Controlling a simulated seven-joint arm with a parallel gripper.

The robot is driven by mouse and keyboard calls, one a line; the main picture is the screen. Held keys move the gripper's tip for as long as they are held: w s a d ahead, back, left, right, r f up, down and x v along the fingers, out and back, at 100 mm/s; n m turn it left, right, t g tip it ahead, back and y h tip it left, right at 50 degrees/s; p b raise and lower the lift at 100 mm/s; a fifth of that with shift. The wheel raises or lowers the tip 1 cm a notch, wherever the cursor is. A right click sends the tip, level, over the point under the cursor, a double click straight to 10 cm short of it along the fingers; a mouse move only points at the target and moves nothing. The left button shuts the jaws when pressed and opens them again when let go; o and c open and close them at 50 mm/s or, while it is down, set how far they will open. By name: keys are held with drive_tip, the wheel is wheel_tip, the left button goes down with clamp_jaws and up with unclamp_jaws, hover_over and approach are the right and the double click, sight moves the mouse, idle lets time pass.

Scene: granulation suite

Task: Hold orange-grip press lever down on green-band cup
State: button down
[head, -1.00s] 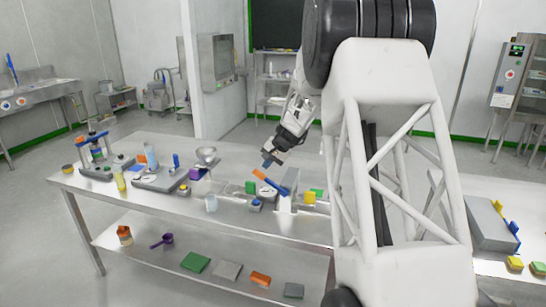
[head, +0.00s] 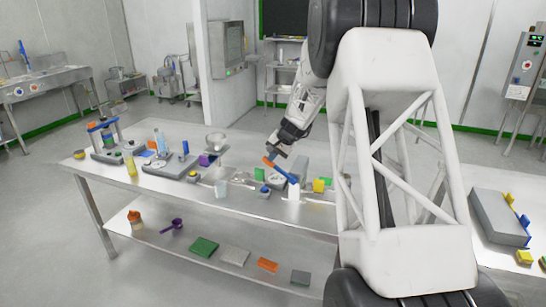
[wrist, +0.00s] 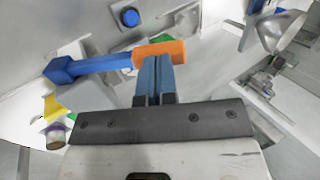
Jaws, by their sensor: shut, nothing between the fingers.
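The press lever is a blue bar (head: 284,172) with an orange grip (head: 267,161), slanting up to the left from a pale press stand (head: 294,189) on the bench. In the wrist view the orange grip (wrist: 165,52) lies just beyond my fingertips, with the blue bar (wrist: 95,66) running left. My gripper (head: 273,156) is shut and empty, right at the grip, its blue fingers (wrist: 155,75) overlapping it in the picture. I cannot tell whether they touch. The lever looks raised. I cannot make out a green-band cup.
Several flat pads lie on the lower shelf (head: 180,236).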

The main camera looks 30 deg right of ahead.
sight(267, 163)
drive_tip(key=shift+w+a+f+g+h, duration=0.45)
drive_tip(key=shift+f+g+h, duration=0.1)
drive_tip(key=shift+f, duration=0.15)
drive_tip(key=shift+w+a+f+g+h, duration=0.4)
drive_tip(key=shift+f+g+h, duration=0.15)
drive_tip(key=shift+f, duration=0.15)
drive_tip(key=shift+w+a+f+g+h, duration=0.2)
drive_tip(key=shift+f+g+h, duration=0.25)
drive_tip(key=shift+f, duration=0.45)
drive_tip(key=shift+w+a+f+g+h, duration=0.2)
drive_tip(key=shift+f+g+h, duration=0.3)
drive_tip(key=shift+f, duration=0.45)
drive_tip(key=shift+w+a+f+g+h, duration=0.15)
drive_tip(key=shift+f+g+h, duration=0.3)
drive_tip(key=shift+f, duration=0.45)
drive_tip(key=shift+s+a+f, duration=0.1)
drive_tip(key=shift+s+f, duration=0.15)
drive_tip(key=shift+f, duration=0.35)
drive_tip(key=shift+r, duration=0.1)
wheel_tip(267, 163, up, 15)
drive_tip(key=w+a, duration=0.1)
drive_tip(key=w, duration=0.1)
drive_tip(key=shift+a+r, duration=0.15)
